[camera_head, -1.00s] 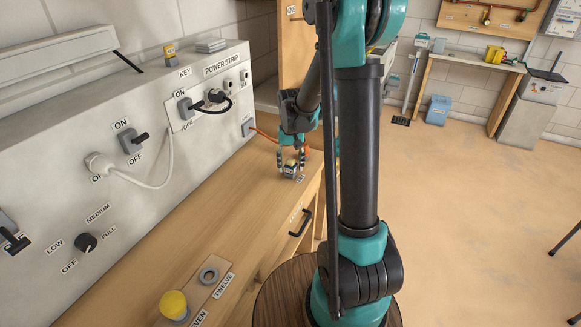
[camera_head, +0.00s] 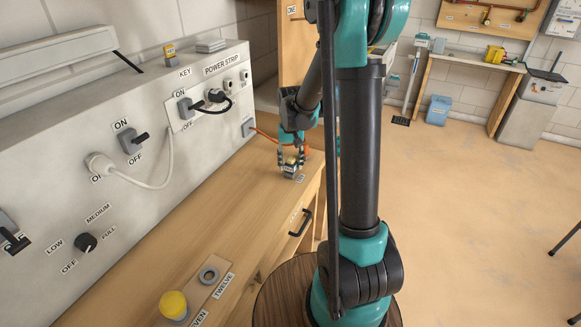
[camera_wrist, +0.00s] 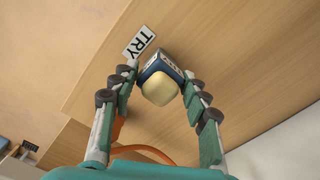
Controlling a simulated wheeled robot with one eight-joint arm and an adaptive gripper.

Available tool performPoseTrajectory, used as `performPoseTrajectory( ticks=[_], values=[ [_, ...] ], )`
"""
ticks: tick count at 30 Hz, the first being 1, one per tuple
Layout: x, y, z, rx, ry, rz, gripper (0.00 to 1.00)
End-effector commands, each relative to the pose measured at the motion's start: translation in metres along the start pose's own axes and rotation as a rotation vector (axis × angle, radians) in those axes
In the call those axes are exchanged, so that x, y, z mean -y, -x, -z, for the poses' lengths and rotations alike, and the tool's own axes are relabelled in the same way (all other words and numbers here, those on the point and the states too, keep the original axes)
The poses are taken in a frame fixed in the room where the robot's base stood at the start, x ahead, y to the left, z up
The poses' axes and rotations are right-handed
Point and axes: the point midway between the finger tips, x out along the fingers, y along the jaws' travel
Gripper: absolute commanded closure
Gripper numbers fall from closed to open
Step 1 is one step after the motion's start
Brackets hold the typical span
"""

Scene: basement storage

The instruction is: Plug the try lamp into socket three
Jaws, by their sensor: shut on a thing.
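The try lamp (camera_wrist: 160,82) is a small block with a dark blue body and a pale cream top; it also shows at the bench's right end in the head view (camera_head: 290,170). A TRY label (camera_wrist: 139,42) lies on the wood beside it. My gripper (camera_wrist: 161,78) points down with its fingers on both sides of the lamp, shut on it. The lamp is at or very near the bench top; I cannot tell whether it is lifted. The power strip (camera_head: 212,93) is on the grey panel, with sockets at its right end (camera_head: 236,83). Their numbers are too small to read.
A black plug and cable (camera_head: 217,97) occupy part of the strip. A white cable (camera_head: 150,185) hangs from the panel. An orange cord (camera_head: 268,135) runs behind my gripper.

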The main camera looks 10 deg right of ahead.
Motion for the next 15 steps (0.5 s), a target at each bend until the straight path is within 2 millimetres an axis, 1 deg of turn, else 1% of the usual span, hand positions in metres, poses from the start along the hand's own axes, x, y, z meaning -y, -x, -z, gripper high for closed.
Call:
performPoseTrajectory(
  ticks=[15],
  values=[
    [0.0000,0.0061,-0.0002,0.000,0.000,0.000,0.89]
  ],
)
